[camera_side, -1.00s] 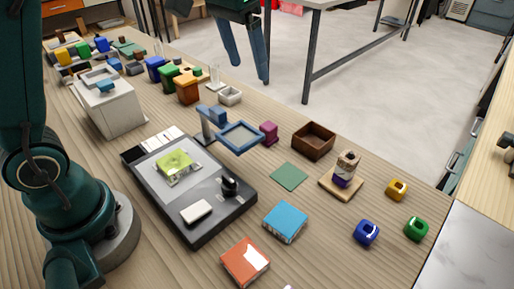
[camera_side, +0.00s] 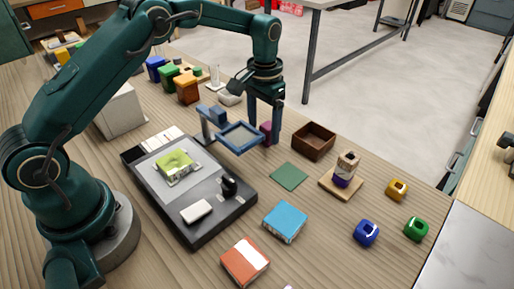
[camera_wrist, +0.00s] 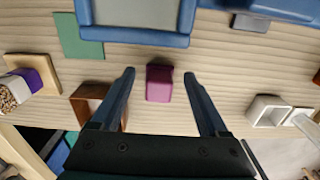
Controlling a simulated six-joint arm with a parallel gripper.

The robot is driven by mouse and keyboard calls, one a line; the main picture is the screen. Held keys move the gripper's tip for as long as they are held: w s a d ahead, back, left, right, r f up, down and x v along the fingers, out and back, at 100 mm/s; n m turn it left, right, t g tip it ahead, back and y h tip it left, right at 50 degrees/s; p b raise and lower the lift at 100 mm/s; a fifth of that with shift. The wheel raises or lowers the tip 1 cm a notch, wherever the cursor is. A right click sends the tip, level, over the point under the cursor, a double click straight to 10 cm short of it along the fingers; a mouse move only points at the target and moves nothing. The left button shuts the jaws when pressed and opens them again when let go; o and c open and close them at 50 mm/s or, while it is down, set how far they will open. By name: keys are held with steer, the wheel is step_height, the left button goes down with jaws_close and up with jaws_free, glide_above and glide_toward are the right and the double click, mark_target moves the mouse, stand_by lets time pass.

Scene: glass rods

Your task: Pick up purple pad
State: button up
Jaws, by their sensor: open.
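The purple pad (camera_wrist: 160,83) is a small magenta block standing on the wooden table beside the blue square frame. In the side view the purple pad (camera_side: 266,128) shows between my fingers, partly covered by one. My gripper (camera_side: 263,132) points down over it with fingers apart. In the wrist view my gripper (camera_wrist: 159,74) is open, one finger on each side of the pad, with a clear gap on both sides. I cannot tell exactly how high the fingertips are above the table.
The blue frame (camera_side: 241,149) on its stand is close in front of the pad. A brown open box (camera_side: 313,153) is just right of my gripper. A white tray (camera_wrist: 268,110) lies on the other side. A green mat (camera_side: 289,177) lies nearby on bare table.

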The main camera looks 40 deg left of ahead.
mark_target(263, 128)
steer(key=shift+f, duration=0.45)
jaws_close()
steer(key=shift+r, duration=0.15)
steer(key=shift+r, duration=0.55)
step_height(263, 128, up, 3)
steer(key=shift+a+r, duration=0.1)
steer(key=s+a+r, duration=0.5)
steer(key=a+r, duration=0.1)
steer(key=a, duration=0.4)
steer(key=shift+r, duration=0.25)
steer(key=shift+s+a, duration=0.1)
